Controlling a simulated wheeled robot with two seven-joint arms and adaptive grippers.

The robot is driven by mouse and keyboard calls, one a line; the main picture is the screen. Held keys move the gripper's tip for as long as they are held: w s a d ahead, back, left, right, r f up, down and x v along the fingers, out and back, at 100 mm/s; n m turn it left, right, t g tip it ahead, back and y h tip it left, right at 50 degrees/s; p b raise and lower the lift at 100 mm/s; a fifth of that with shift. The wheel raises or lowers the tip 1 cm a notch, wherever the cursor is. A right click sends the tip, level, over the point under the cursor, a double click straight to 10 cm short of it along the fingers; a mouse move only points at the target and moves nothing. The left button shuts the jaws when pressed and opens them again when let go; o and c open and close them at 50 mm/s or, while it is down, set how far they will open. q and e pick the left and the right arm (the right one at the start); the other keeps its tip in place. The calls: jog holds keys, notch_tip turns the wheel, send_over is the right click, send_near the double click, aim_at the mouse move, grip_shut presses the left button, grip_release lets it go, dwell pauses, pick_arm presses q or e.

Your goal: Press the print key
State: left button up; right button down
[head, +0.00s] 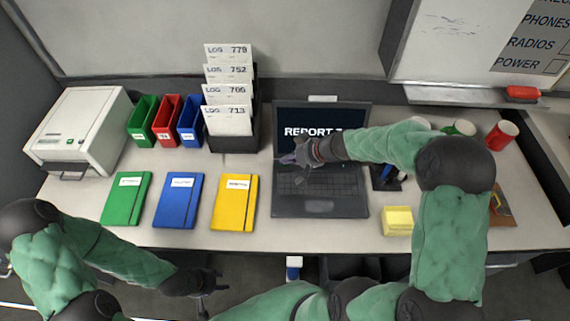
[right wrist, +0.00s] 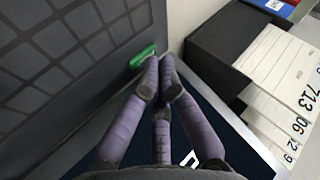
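The open laptop (head: 290,205) stands on the desk. Its dark screen (head: 300,115) reads "REPORT" and a character partly hidden by my right arm. A green key (right wrist: 142,56) shows at the keyboard's edge in the right wrist view; I take it as the print key. My right gripper (head: 284,159) is over the upper left of the keyboard, its purple fingers drawn together and empty. In the right wrist view the fingertips (right wrist: 160,82) appear right beside the green key; contact cannot be told. My left gripper (head: 212,286) hangs empty before the desk, fingers spread.
A black file holder (head: 245,140) with log cards stands behind-left of the laptop. Green, blue and yellow folders (head: 234,203) lie left of it. A printer (head: 80,130) stands far left. Yellow notes (head: 397,220) and a red cup (head: 501,135) are on the right.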

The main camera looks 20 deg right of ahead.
jog(key=shift+f+b, duration=0.2)
jog(key=shift+b, duration=0.1)
dwell(0.4)
jog(key=shift+r, duration=0.75)
jog(key=shift+p, duration=0.3)
jog(key=shift+r+p, duration=1.4)
jog(key=shift+r, duration=1.15)
jog(key=shift+f, duration=0.1)
